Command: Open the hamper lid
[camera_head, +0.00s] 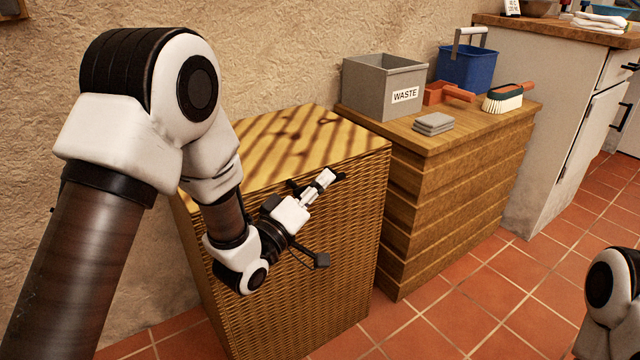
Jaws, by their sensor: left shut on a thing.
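The wicker hamper (345,255) stands against the wall, left of the wooden chest. Its slatted wooden lid (275,140) lies flat and looks closed. My left gripper (326,178) is at the upper front of the hamper, just below the lid's front edge. My left arm covers the hamper's left side and part of the lid. Part of my right arm shows at the lower right edge; its gripper is out of view.
The wooden chest (460,190) stands close to the hamper's right. On it are a grey waste bin (375,90), a blue bucket (468,68), an orange dustpan (440,92), a brush (503,101) and grey cloths (433,123). The tiled floor (470,300) in front is clear.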

